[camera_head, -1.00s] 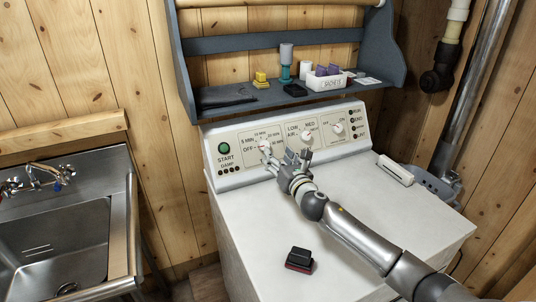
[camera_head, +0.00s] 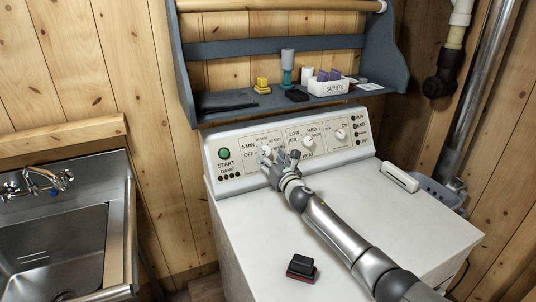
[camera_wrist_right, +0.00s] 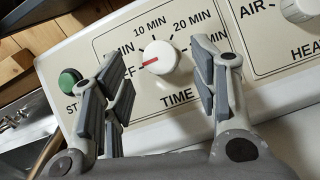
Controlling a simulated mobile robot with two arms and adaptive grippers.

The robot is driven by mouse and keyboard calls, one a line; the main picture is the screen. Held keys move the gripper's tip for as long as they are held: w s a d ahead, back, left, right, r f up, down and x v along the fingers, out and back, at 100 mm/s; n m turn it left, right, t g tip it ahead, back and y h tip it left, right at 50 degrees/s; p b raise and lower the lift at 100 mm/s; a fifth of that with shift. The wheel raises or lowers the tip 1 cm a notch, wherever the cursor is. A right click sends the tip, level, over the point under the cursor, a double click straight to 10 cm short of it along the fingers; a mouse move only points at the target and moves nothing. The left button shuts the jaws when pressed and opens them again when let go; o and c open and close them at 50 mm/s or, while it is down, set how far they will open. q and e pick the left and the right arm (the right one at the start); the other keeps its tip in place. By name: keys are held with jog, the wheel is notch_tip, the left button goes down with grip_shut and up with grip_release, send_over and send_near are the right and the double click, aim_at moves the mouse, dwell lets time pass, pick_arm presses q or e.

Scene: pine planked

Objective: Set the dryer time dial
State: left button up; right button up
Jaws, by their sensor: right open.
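The white time dial (camera_wrist_right: 158,57) sits on the dryer's control panel, labelled TIME. In the right wrist view its red pointer line is toward the left, near the partly hidden OFF label. The dial also shows in the head view (camera_head: 265,150), close to my fingers. My right gripper (camera_head: 273,157) is open in front of the panel. In the right wrist view its fingers (camera_wrist_right: 160,82) are spread, one on each side of the dial's lower part, with a gap to it. Contact with the panel cannot be told. My left gripper is not in view.
Two more white knobs, a heat knob (camera_head: 307,141) and another (camera_head: 340,134), are to the right. The green start button (camera_head: 224,153) is left. A dark red-and-black object (camera_head: 301,268) lies on the dryer top (camera_head: 250,235). A blue shelf (camera_head: 290,104) hangs above.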

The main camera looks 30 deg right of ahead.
aim_at(266, 151)
jog(key=shift+w+d, duration=0.15)
jog(key=shift+w, duration=1.4)
jog(key=shift+c, duration=0.5)
jog(key=c, duration=0.9)
